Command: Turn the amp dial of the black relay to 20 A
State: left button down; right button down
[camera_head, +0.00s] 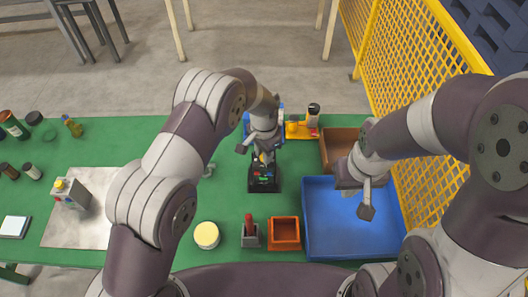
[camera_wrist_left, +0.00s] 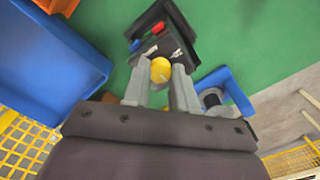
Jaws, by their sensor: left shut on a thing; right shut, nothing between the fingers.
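The black relay (camera_head: 264,180) stands on the green table in the middle of the head view, with small coloured parts on its face. In the left wrist view the relay (camera_wrist_left: 152,46) shows a red and a blue part and a yellow round dial (camera_wrist_left: 161,69). My left gripper (camera_head: 263,158) is over the relay. Its fingers (camera_wrist_left: 160,80) are shut on the yellow dial, one on each side. The dial's scale and setting cannot be read. My right gripper (camera_head: 366,208) is shut and empty above the blue tray (camera_head: 318,246).
An orange bin (camera_head: 285,244), a grey block with a red handle (camera_head: 250,237) and a cream round tub (camera_head: 207,235) stand at the front. A brown bin (camera_head: 338,140) and a yellow fixture (camera_head: 298,130) are behind. A yellow mesh fence (camera_head: 400,70) lines the right.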

dwell(0.8)
pick_arm(q)
jog(key=c, duration=0.9)
grip_release()
notch_tip(320, 180, up, 13)
jog(key=shift+f+b, duration=0.15)
jog(key=shift+b, duration=0.35)
